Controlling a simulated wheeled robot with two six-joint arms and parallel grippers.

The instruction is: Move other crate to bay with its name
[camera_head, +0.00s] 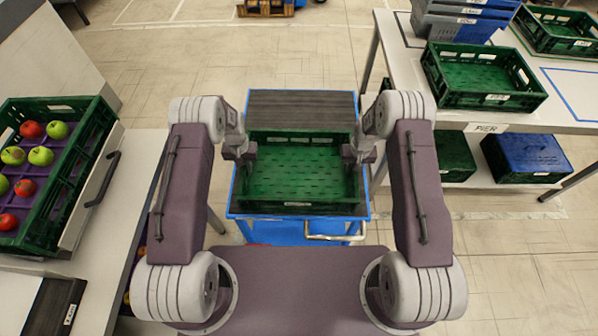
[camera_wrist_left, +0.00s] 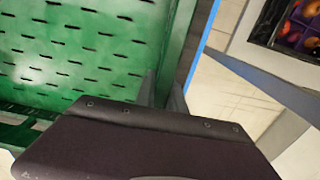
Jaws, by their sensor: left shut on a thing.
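An empty green crate (camera_head: 300,205) with a slotted floor sits on a blue cart in front of me in the head view. A small pale label is on its near wall, too small to read. My left gripper (camera_head: 248,160) is shut on the crate's left wall. In the left wrist view its fingers (camera_wrist_left: 162,90) straddle the green wall of the crate (camera_wrist_left: 75,55). My right gripper (camera_head: 351,160) is at the crate's right wall; its fingertips are too small to tell whether they grip it.
The blue cart (camera_head: 290,228) has a dark top behind the crate. A left table bears a crate of apples (camera_head: 45,240). The right table (camera_head: 535,118) has green crates (camera_head: 485,101), stacked grey-blue crates (camera_head: 455,35), a blue-outlined area and an edge label. More crates stand below it.

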